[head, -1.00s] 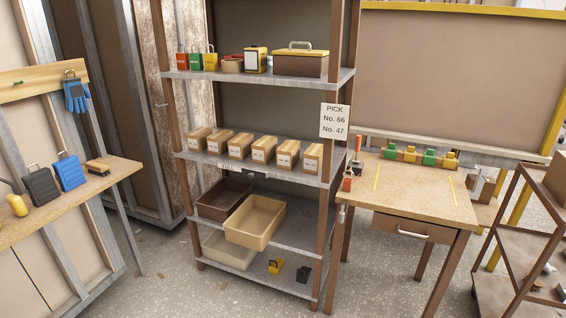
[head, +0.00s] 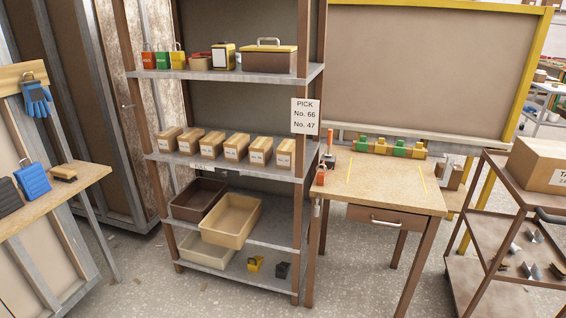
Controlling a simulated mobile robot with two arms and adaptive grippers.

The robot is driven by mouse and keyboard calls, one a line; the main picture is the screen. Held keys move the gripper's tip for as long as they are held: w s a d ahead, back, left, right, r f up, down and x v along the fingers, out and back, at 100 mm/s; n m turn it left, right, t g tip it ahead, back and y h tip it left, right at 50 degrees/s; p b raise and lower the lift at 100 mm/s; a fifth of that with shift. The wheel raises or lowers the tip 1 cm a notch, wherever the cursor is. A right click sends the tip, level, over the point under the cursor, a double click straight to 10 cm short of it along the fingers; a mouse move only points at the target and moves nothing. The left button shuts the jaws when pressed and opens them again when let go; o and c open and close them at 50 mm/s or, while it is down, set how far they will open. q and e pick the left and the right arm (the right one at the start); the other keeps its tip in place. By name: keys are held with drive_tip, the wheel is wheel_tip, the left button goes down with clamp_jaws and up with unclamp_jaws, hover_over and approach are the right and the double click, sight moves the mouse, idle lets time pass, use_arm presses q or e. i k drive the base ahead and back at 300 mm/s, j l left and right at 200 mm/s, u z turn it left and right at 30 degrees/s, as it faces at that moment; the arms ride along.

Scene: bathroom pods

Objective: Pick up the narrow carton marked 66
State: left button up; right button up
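Several narrow brown cartons stand in a row on the middle shelf (head: 225,169) of a metal rack. They run from the leftmost carton (head: 167,139) to the rightmost carton (head: 285,153). Each has a small white label on its front, but the numbers are too small to read, so I cannot tell which one is marked 66. A white sign (head: 305,117) on the rack's right post reads "PICK No. 66 No. 47". Neither of my grippers is in view.
A workbench (head: 385,182) with a drawer stands right of the rack. A trolley (head: 480,232) with a large box (head: 540,165) stands at far right. A wooden side bench (head: 85,178) is at left. Bins (head: 232,220) sit below the cartons. Floor in front is clear.

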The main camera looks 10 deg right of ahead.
sight(261, 151)
drive_tip(key=i+z, duration=0.25)
drive_tip(key=i, duration=0.3)
drive_tip(key=i+j+z, duration=0.15)
drive_tip(key=i+z, duration=0.15)
drive_tip(key=i, duration=0.2)
